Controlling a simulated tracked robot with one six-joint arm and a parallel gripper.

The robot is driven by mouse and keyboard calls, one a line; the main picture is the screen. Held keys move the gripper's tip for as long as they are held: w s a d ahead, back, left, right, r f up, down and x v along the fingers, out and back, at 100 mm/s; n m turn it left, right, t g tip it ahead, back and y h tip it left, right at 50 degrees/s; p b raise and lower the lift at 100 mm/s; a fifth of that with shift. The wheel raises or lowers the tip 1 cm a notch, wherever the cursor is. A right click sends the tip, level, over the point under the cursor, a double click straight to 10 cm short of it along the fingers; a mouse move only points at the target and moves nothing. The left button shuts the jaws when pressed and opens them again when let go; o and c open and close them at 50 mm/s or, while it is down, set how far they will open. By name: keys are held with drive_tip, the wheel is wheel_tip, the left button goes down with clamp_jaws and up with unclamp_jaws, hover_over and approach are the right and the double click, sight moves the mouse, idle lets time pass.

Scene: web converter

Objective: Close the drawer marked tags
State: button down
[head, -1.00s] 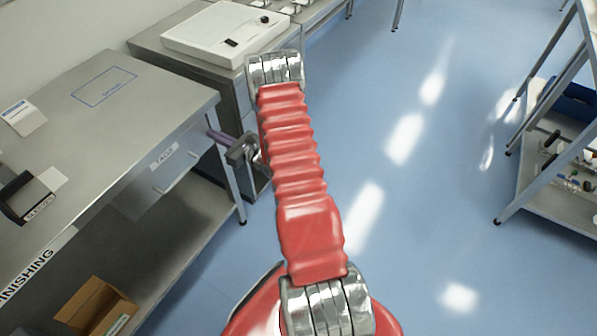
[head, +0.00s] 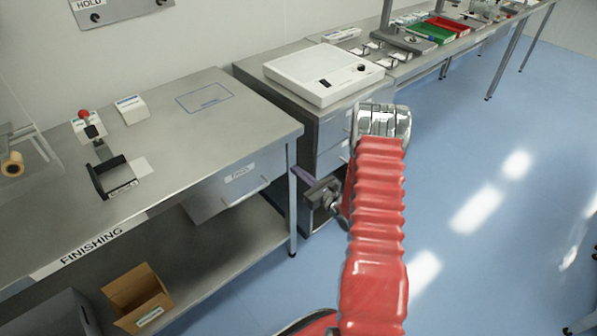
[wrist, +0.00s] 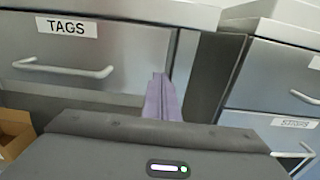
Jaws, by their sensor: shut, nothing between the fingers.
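The drawer marked TAGS (head: 226,193) is under the right end of the finishing bench. Its grey front, white label and bar handle show in the wrist view (wrist: 125,50). The front sits close under the bench top's edge and looks about flush; I cannot tell whether a small gap remains. My gripper (head: 303,177) is shut and empty, its purple fingers together. It is in front of the bench's right end, to the right of the drawer front. In the wrist view the fingers (wrist: 163,98) point forward at the drawer's right edge, apparently not touching it.
A grey drawer cabinet (head: 330,135) with a white device (head: 322,72) on top stands right of the bench. A bench leg (head: 292,205) is near my gripper. A cardboard box (head: 137,297) sits on the lower shelf. The blue floor at right is clear.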

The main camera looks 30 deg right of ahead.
drive_tip(key=s+d, duration=0.1)
drive_tip(key=s, duration=0.8)
drive_tip(key=shift+d, duration=0.25)
